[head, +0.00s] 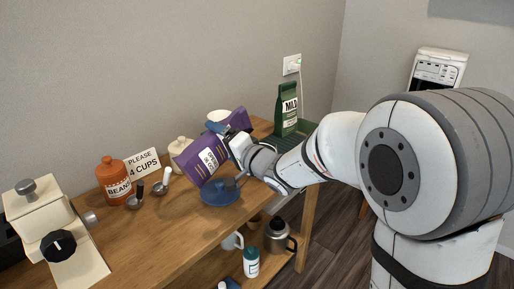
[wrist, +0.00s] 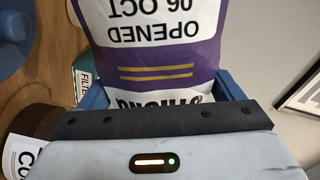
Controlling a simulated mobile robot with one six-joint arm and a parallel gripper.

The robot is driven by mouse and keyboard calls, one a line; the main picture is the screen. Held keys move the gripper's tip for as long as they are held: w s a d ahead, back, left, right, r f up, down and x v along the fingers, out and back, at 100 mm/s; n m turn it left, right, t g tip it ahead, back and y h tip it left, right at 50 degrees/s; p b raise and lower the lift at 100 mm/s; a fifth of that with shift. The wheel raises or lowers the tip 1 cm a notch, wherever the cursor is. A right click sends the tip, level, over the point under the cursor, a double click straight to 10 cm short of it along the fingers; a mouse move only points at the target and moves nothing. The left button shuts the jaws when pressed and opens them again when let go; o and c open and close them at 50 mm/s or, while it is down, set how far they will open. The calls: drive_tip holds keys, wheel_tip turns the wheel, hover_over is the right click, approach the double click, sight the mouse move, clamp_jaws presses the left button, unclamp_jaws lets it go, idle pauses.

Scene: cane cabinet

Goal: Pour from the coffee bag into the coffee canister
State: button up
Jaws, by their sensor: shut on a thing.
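My gripper (head: 232,141) is shut on the purple coffee bag (head: 190,161). The bag is strongly tilted above the wooden table, with a white label on its side. In the wrist view, the bag (wrist: 205,75) fills the upper middle, between the blue fingers, and its "OPENED 06 OCT" label reads upside down. A round dark brown container (wrist: 38,120) with a white label starting "CO" shows at the left of the wrist view, beside my gripper. It looks like the coffee canister; I cannot make it out in the head view. The bag's mouth and any flow are not clear.
A blue round object (head: 221,192) sits below the bag at the table's front. An orange "BEANS" jar (head: 113,182), a "PLEASE 4 CUPS" sign (head: 143,163) and scoops stand left. A green bag (head: 287,110) stands at the back right. A cream machine (head: 48,225) occupies the left end.

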drive_tip(key=shift+f+m, duration=0.1)
drive_tip(key=shift+m, duration=0.2)
drive_tip(key=shift+w+d+f+m+p, duration=0.6)
drive_tip(key=shift+w+f+m+p, duration=0.15)
drive_tip(key=shift+p, duration=0.25)
idle(0.4)
drive_tip(key=shift+w+d+r+m+p, duration=0.1)
drive_tip(key=shift+d+m+p, duration=0.05)
drive_tip(key=shift+m+p, duration=0.95)
drive_tip(key=shift+w+d+r+m+p, duration=0.25)
drive_tip(key=shift+r+m+p, duration=0.35)
drive_tip(key=shift+p, duration=0.75)
drive_tip(key=shift+w+d+r+m+p, duration=0.2)
drive_tip(key=shift+r+m+p, duration=0.3)
drive_tip(key=shift+p, duration=0.85)
drive_tip(key=shift+f, duration=0.1)
idle(2.4)
